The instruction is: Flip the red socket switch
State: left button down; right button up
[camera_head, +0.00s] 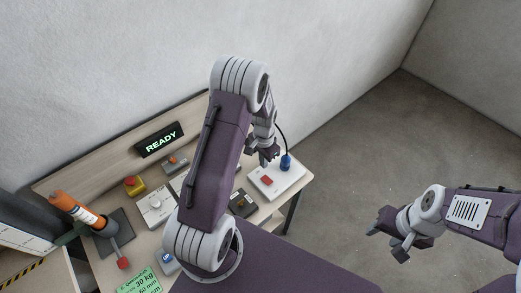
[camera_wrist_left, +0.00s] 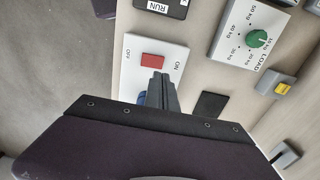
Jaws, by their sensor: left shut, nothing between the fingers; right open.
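The red socket switch (camera_head: 267,181) sits on a white socket plate (camera_head: 288,183) at the right end of the table. In the left wrist view the red switch (camera_wrist_left: 153,61) lies between the ON and OFF labels. A blue plug (camera_head: 286,162) with a dark cable stands in the plate; in the wrist view the left gripper partly hides it. My left gripper (camera_head: 263,158) is shut and empty above the plate. In the wrist view its fingertips (camera_wrist_left: 157,76) appear close beside the switch; contact cannot be told. My right gripper (camera_head: 383,237) is open and empty, over the floor at the right.
A READY display (camera_head: 159,140) stands at the table's back. A yellow-based red button (camera_head: 133,185), an orange cylinder (camera_head: 75,208) and several control boxes fill the left part. In the wrist view a green LOAD knob (camera_wrist_left: 257,39) is at right. Floor is clear right of the table.

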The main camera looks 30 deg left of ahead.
pick_arm(q)
notch_tip(320, 180, up, 7)
jog(key=b, duration=0.1)
jog(key=shift+w+a+f, duration=0.2)
jog(key=shift+w+a, duration=0.05)
jog(key=shift+a, duration=0.15)
jog(key=shift+d, duration=0.1)
